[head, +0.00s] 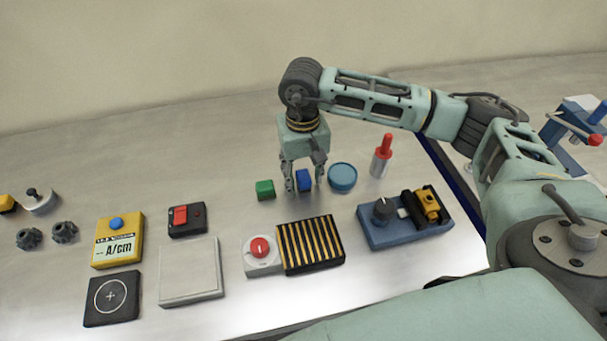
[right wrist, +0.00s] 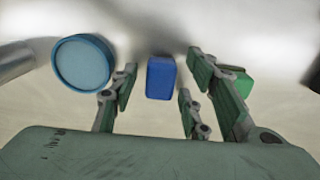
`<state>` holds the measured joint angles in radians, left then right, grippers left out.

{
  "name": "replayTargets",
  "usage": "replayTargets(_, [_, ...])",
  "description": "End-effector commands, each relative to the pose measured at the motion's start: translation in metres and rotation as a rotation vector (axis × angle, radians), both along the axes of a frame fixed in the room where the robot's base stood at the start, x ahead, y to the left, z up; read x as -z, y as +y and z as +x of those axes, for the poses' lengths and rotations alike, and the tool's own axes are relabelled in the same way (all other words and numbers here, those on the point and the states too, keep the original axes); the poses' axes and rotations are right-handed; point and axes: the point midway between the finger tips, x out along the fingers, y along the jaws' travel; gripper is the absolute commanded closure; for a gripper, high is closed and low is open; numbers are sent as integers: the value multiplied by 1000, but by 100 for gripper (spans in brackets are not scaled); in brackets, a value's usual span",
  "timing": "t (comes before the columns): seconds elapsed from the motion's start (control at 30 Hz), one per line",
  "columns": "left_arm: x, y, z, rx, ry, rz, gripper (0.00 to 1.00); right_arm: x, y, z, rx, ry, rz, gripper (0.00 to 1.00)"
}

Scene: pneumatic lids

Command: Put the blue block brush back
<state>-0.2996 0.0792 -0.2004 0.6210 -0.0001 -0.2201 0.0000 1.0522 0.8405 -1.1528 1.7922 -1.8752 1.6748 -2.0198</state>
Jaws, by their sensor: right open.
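A small blue block (head: 304,180), which looks like the blue block brush, stands on the grey table. My right gripper (head: 305,187) points down over it, open, with a finger on either side of it in the head view. In the right wrist view the blue block (right wrist: 161,78) shows in the gap between the fingers, apart from them. No bristles can be made out. My left gripper is not in view.
A green block (head: 265,190) stands left of the right gripper, close to a finger. A round blue lid (head: 342,178) is close on the right, with a red-topped cylinder (head: 382,156) beyond. A striped black pad (head: 310,245) lies in front.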

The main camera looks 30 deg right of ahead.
Motion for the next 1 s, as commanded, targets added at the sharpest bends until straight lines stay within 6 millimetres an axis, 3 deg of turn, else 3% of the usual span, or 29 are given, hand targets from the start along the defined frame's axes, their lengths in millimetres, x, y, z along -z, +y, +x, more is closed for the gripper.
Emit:
replayTargets(0.5, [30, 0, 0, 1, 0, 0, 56, -100, 1, 4, -1, -7, 2, 57])
replayTargets(0.7, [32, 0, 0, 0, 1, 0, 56, -115, 0, 4, -1, -4, 2, 57])
replayTargets(1.0, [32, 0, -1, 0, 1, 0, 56, -116, 0, 4, -1, -3, 1, 57])
